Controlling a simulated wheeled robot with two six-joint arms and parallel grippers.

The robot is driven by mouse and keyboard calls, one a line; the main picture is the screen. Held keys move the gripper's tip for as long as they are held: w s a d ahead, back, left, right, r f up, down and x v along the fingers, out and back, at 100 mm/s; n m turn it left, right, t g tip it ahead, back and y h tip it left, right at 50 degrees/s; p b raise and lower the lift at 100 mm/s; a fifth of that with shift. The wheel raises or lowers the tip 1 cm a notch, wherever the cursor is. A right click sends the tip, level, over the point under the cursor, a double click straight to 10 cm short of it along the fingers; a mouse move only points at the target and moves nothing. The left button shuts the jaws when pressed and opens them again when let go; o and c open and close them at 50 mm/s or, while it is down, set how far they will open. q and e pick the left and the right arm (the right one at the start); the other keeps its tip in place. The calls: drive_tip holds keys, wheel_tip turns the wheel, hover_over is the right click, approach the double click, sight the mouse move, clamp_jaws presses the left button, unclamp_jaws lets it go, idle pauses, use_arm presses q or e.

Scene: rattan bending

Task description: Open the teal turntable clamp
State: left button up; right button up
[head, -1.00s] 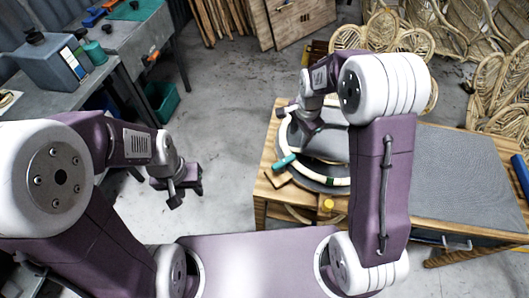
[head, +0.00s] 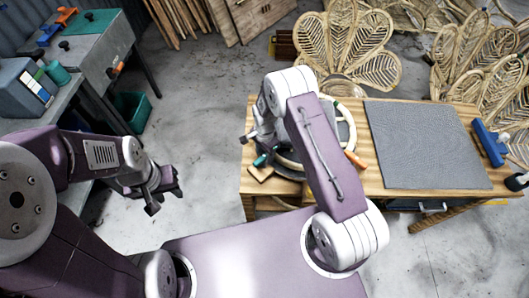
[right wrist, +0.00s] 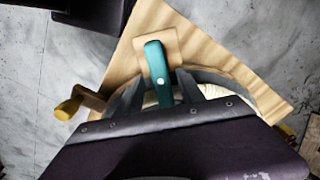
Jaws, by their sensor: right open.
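The teal clamp (right wrist: 157,68) is a lever on a small wooden block at the turntable's edge. In the head view the teal clamp (head: 262,160) is at the table's left end. My right gripper (right wrist: 155,98) is open, with a dark finger on either side of the teal lever; I cannot tell whether they touch it. In the head view my right gripper (head: 250,137) is beside the clamp. The turntable (head: 345,130) is partly hidden behind my right arm and carries a pale curved rattan piece. My left gripper (head: 165,195) is empty, fingers apart, over the floor.
The wooden table (head: 380,180) has a grey mat (head: 425,143) and a blue tool (head: 489,142) at its right. An orange handle (head: 355,160) is at the turntable's right edge. A yellow-tipped knob (right wrist: 67,108) is left of the clamp. Rattan chair backs (head: 345,50) stand behind.

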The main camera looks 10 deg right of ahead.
drive_tip(key=shift+a, duration=0.1)
drive_tip(key=shift+c, duration=0.3)
drive_tip(key=shift+f, duration=0.1)
clamp_jaws()
